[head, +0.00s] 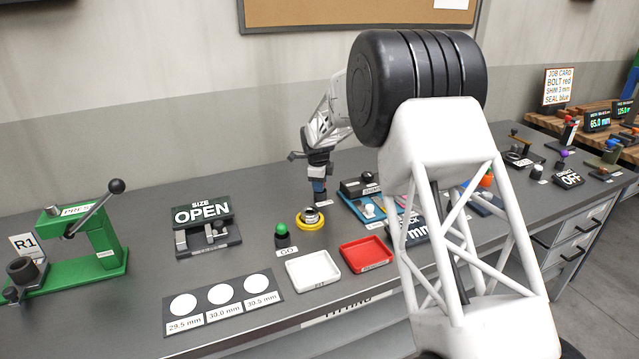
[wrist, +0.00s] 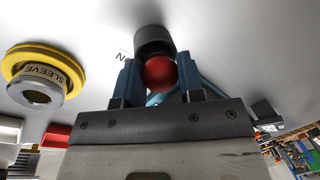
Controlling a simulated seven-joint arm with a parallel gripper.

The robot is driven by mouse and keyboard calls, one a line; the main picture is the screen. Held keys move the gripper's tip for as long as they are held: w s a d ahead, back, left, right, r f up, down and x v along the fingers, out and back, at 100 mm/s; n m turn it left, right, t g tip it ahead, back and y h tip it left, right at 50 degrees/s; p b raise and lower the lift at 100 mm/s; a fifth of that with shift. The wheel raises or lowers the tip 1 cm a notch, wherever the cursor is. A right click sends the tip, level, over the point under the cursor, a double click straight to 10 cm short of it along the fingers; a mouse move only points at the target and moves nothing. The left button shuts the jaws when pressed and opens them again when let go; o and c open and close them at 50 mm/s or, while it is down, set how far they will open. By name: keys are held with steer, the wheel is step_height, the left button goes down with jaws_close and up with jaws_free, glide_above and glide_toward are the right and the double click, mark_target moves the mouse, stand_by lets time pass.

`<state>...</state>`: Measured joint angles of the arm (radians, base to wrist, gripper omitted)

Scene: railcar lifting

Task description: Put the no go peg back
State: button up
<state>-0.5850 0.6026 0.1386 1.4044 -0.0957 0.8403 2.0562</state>
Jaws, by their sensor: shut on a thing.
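The no go peg has a red ball knob (wrist: 158,73) and a dark cylinder (wrist: 153,40) beyond it in the wrist view. My gripper (wrist: 160,80) is shut on the red knob, with a blue finger on each side. In the head view my gripper (head: 319,186) points down at the bench, behind the yellow ring. The peg is mostly hidden there, and a small label (head: 323,203) lies on the bench by it. The "N" of a label (wrist: 121,55) shows beside the peg in the wrist view. I cannot tell whether the peg's base touches the bench.
A metal sleeve (wrist: 38,84) sits in a yellow ring (head: 310,223) close by. The green-knobbed GO peg (head: 282,236), white tray (head: 313,270) and red tray (head: 366,255) are nearer the front. A blue tray (head: 367,210) stands to the right of my gripper.

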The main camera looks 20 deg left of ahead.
steer(key=shift+f, duration=0.1)
steer(key=o, duration=1.1)
steer(key=shift+s+d+r, duration=0.1)
steer(key=shift+s+r, duration=0.25)
steer(key=shift+r, duration=1.65)
steer(key=shift+s+r, duration=0.3)
steer(key=shift+r, duration=1.75)
steer(key=shift+s+d+r, duration=0.1)
steer(key=shift+s+r, duration=0.25)
steer(key=shift+r, duration=1.65)
